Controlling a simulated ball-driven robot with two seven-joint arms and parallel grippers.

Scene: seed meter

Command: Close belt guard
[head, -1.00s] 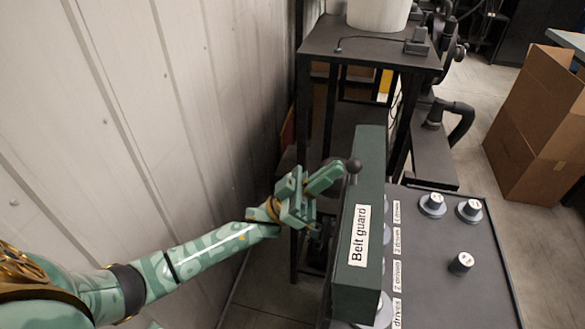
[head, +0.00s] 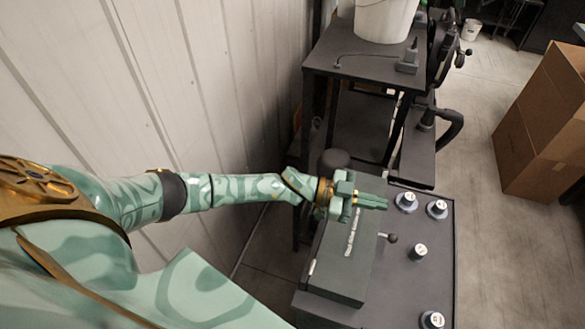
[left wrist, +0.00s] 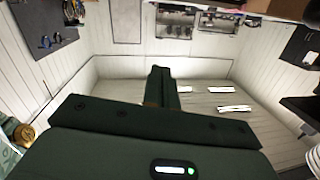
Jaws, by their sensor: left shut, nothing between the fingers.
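The belt guard (head: 343,268) is a long dark green cover that lies down over the left part of the dark table (head: 420,285) in the head view. Its white label strip (head: 353,232) shows on it, and a ball-ended handle (head: 392,238) sticks out at its right. My left gripper (head: 372,202) is shut and empty, above the guard's far end and pointing right. I cannot tell whether it touches the guard. Its shut fingers also show in the left wrist view (left wrist: 163,88). The far end of the guard is partly hidden by my gripper. My right gripper is out of view.
Several round knobs (head: 418,251) stand on the table right of the guard. Behind is a dark stand (head: 350,65) with a white bucket (head: 385,18). A panelled wall (head: 190,90) is at left, and cardboard boxes (head: 550,120) are at right. Floor between is clear.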

